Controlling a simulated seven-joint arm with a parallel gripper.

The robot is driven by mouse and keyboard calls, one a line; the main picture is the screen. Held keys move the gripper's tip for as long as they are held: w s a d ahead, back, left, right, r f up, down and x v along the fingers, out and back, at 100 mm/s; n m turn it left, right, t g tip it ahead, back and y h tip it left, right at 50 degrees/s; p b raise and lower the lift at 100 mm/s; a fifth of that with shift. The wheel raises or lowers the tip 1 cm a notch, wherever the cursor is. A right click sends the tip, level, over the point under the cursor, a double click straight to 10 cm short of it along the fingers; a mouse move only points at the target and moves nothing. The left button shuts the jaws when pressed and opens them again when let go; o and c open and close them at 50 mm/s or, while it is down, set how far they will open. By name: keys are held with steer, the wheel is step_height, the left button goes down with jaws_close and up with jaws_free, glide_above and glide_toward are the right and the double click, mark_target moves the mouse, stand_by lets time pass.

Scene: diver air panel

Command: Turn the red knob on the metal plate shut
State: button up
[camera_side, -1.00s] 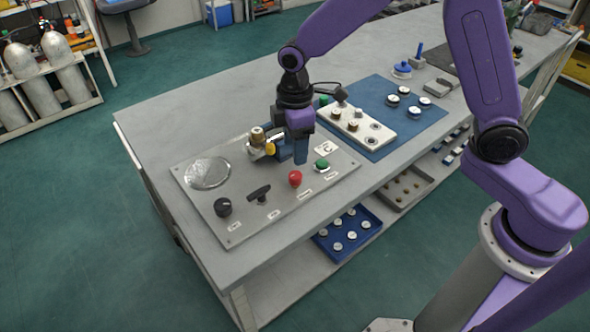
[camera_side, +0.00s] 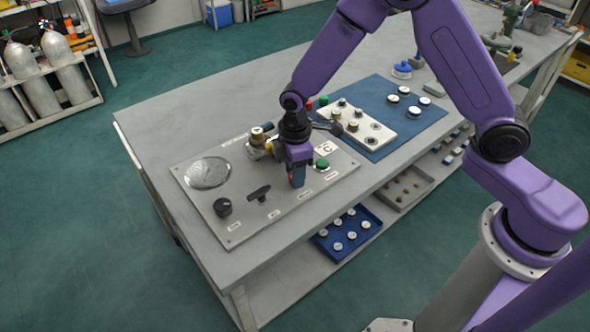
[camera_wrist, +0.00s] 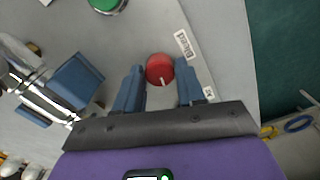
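The red knob (camera_wrist: 160,68) shows in the wrist view as a round red cap with a short white mark on its edge facing me. It sits on the grey metal plate (camera_wrist: 215,45), beside a small white label. My gripper (camera_wrist: 160,72) has its two blue fingers on either side of the knob, with a narrow gap at each side; I see no clear contact. In the side view my gripper (camera_side: 297,182) points down at the front part of the plate (camera_side: 235,185) and hides the knob there.
A green knob (camera_side: 322,165) stands close to the right of my gripper. A black T-handle (camera_side: 259,194), a black knob (camera_side: 222,207) and a round gauge (camera_side: 208,173) lie to the left. A blue mat (camera_side: 362,95) is beyond the plate.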

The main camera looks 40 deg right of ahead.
steer(key=c, duration=0.5)
steer(key=shift+m, duration=0.4)
steer(key=m, duration=0.3)
steer(key=shift+m, duration=0.3)
steer(key=m, duration=0.3)
steer(key=shift+m, duration=0.4)
steer(key=m, duration=0.4)
steer(key=shift+m, duration=2)
